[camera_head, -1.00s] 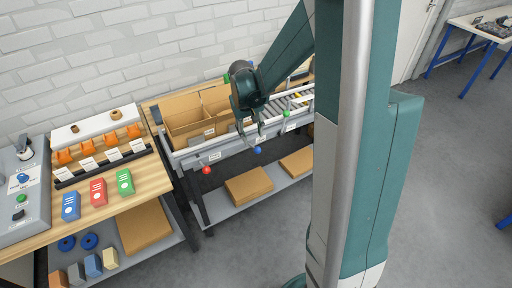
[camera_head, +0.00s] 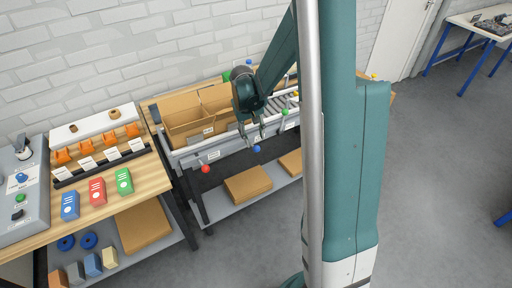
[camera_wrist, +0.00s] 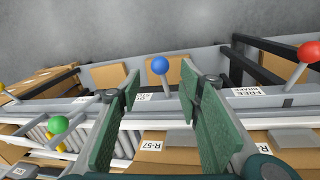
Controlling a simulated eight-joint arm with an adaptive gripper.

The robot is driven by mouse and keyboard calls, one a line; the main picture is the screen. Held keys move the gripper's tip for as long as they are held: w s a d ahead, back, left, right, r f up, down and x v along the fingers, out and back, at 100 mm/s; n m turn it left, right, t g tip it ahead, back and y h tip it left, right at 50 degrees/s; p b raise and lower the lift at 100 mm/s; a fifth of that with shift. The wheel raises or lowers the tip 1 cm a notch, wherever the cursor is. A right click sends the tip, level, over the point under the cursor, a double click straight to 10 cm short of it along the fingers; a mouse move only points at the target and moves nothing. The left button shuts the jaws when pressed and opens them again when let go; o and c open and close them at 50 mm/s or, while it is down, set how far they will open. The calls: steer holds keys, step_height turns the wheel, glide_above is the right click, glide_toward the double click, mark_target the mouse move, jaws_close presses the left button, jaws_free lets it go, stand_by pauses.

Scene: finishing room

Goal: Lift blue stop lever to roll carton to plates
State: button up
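The blue stop lever has a blue ball knob (camera_head: 256,149) at the front rail of the roller conveyor (camera_head: 272,110). In the wrist view the blue knob (camera_wrist: 160,65) sits on a short grey stem, in line with the gap between my fingers. My gripper (camera_head: 250,137) is open and empty just above the knob; in the wrist view the green finger pads (camera_wrist: 162,85) stand apart on either side, with no clear contact. An open brown carton (camera_head: 190,128) sits at the conveyor's left end; a label reading R-57 (camera_wrist: 150,146) shows on cardboard in the wrist view.
A red-knobbed lever (camera_head: 206,169) is left of the blue one, and a green-knobbed lever (camera_head: 285,112) is right. Flat cardboard pieces (camera_head: 248,185) lie on the shelf below. A wooden bench (camera_head: 150,180) with coloured boxes stands left. Open floor lies at right.

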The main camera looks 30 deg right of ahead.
mark_target(256, 146)
steer(key=shift+s+d+f+b, duration=0.1)
steer(key=shift+d+f+b, duration=0.15)
steer(key=shift+f, duration=1.6)
steer(key=shift+d+f+b, duration=0.1)
steer(key=shift+d+f, duration=0.15)
steer(key=shift+f, duration=1.55)
